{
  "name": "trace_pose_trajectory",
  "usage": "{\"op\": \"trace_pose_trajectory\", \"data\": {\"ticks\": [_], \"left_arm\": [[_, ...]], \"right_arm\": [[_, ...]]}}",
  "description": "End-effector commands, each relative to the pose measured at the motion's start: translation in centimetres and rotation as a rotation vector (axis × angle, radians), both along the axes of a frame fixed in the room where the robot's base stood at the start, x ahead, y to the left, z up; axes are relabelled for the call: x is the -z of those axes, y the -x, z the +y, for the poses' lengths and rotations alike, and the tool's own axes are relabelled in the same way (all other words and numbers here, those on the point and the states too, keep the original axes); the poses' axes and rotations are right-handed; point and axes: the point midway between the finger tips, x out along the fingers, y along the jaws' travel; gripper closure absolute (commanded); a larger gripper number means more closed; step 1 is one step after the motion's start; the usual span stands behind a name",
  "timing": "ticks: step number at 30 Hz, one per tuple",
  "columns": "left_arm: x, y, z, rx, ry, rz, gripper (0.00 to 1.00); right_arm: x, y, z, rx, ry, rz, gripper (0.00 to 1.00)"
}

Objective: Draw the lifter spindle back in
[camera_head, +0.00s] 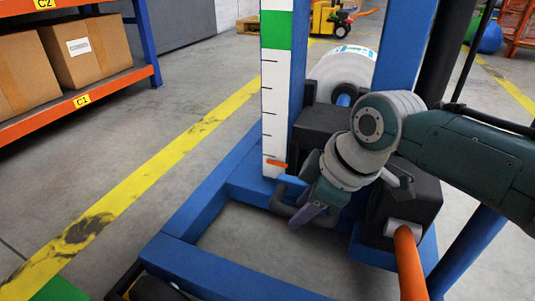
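The blue-framed lifter (200,205) fills the middle of the view. A short blue rod, apparently the spindle (344,100), shows between a white roll (346,66) and a black block (322,124); how far it extends is partly hidden by my arm. My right gripper (302,214) points down and left, in front of the black block, at a dark curved handle (282,205) low by the mast. The purple fingertip overlaps the handle in the picture; I cannot tell whether they touch or whether the fingers are closed. My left gripper is out of view.
A white and green scale (273,95) with an orange pointer (276,164) stands beside the mast. An orange grip (408,262) juts out at lower right. A shelf with cartons (75,48) stands at left. The floor beside the yellow line (140,185) is clear.

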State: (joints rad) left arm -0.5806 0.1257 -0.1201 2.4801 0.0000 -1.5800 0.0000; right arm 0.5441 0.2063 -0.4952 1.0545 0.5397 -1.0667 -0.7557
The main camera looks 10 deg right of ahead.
Motion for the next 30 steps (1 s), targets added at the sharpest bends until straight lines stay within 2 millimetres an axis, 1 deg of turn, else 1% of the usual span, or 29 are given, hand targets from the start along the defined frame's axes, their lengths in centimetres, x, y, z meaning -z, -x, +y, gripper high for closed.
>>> {"op": "trace_pose_trajectory", "data": {"ticks": [1,9,10,30], "left_arm": [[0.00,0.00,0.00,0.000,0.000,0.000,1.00],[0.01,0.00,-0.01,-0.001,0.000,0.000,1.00],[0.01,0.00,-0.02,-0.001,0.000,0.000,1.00],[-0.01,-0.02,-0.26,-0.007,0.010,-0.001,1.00]], "right_arm": [[0.00,0.00,-0.01,0.000,0.000,0.000,0.68],[0.02,0.02,-0.03,0.000,0.000,0.000,0.99],[0.02,0.02,-0.03,0.000,0.000,0.000,1.00],[0.05,0.05,-0.05,0.001,0.000,0.001,1.00]]}}
